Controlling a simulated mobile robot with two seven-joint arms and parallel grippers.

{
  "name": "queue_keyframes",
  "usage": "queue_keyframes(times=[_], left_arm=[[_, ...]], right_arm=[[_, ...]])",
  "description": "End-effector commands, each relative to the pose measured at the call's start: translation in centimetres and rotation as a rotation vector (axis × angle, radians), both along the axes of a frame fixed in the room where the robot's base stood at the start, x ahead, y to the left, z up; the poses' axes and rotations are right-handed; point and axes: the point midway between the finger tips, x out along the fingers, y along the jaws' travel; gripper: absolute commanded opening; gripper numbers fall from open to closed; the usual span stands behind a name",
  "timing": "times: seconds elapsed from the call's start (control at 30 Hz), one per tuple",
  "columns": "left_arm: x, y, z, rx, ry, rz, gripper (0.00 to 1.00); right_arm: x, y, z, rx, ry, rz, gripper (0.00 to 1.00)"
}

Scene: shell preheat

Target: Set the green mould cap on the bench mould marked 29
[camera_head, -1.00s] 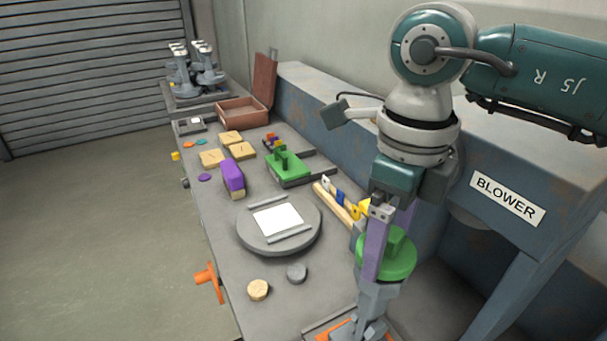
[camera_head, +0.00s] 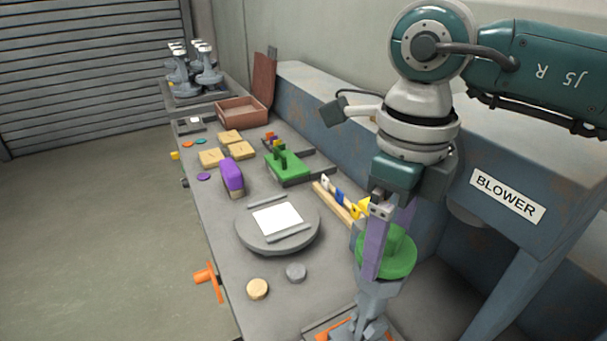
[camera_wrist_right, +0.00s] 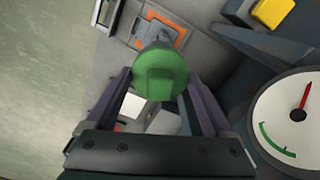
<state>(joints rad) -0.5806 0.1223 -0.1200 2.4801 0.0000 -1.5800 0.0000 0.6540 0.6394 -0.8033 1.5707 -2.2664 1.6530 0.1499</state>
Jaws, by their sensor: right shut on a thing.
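The green mould cap (camera_head: 403,258) is a round disc with a raised block on it. My right gripper (camera_head: 385,262) is shut on it, with its purple fingers on either side, and holds it over the near right end of the bench. In the right wrist view the cap (camera_wrist_right: 160,75) sits between the fingertips. A grey upright piece (camera_head: 372,308) stands below the cap near an orange-marked base (camera_head: 338,331). The cap hides part of what lies beneath it. I cannot read a number 29 on anything. My left gripper is not in view.
The blower housing (camera_head: 540,165) stands right of the bench. A round grey turntable (camera_head: 248,238) with a white sheet, a rack of coloured tags (camera_head: 335,200), a green block (camera_head: 290,168) and a purple block (camera_head: 232,175) stand on the bench. A dial (camera_wrist_right: 296,112) is close to the right gripper.

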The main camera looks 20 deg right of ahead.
Motion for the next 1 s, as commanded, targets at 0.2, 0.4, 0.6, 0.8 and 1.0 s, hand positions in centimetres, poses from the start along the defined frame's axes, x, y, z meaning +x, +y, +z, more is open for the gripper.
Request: queue_keyframes(times=[0.2, 0.4, 0.6, 0.8, 1.0], left_arm=[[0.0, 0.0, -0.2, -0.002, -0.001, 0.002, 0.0], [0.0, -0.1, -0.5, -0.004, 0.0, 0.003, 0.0], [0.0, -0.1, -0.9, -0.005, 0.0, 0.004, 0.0], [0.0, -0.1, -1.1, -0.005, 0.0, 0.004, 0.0], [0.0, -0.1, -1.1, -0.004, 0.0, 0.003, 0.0]], right_arm=[[0.0, 0.0, -0.2, 0.0, 0.0, 0.0, 0.32], [0.0, 0.0, -0.6, 0.0, 0.0, 0.0, 0.32], [0.0, 0.0, -1.0, 0.0, 0.0, -0.001, 0.32], [0.0, 0.0, -1.2, 0.0, -0.001, -0.001, 0.9], [0.0, 0.0, -1.2, 0.0, 0.0, -0.001, 0.99]])
